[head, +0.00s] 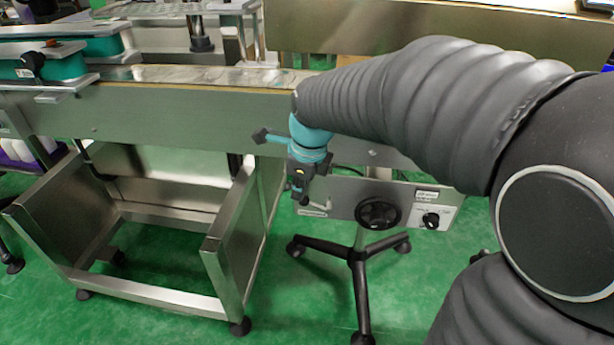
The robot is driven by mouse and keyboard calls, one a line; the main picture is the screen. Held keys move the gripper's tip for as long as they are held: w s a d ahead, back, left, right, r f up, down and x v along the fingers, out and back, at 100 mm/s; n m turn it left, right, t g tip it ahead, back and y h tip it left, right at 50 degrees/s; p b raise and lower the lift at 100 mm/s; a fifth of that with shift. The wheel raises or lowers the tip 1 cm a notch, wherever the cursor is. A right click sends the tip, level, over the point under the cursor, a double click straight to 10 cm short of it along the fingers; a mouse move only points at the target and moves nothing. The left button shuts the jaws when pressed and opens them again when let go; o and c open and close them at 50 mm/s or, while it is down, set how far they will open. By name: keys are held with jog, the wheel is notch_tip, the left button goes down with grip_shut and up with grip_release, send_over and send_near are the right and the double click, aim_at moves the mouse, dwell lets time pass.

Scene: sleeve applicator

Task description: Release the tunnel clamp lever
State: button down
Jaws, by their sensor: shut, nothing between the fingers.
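My gripper (301,198) points down in front of the left end of a steel control panel (340,196) under the conveyor. Its fingers are small and dark here, and they look shut and empty. A small pale lever-like part (322,206) shows just right of the fingertips, against the panel. I cannot tell whether it is the tunnel clamp lever, or whether the fingers touch it. My gripper and wrist hide part of the panel's left end.
A black handwheel (378,213) and a black knob (431,220) are on the panel, right of my gripper. A black-legged stand (358,262) is below. The conveyor's steel side (170,115) runs above. A steel frame (226,262) stands at left. Green floor is open between.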

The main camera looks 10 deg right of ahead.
jog(key=shift+w+a+f, duration=0.2)
jog(key=shift+a+f, duration=0.35)
jog(key=shift+f, duration=0.25)
jog(key=shift+w+a+f, duration=0.15)
jog(key=shift+a+f, duration=0.35)
jog(key=shift+f, duration=0.3)
jog(key=shift+r, duration=0.1)
dwell(0.4)
jog(key=a+r+p, duration=0.1)
jog(key=a+r, duration=0.5)
jog(key=r, duration=0.5)
jog(key=shift+a+r, duration=0.2)
jog(key=shift+s, duration=0.1)
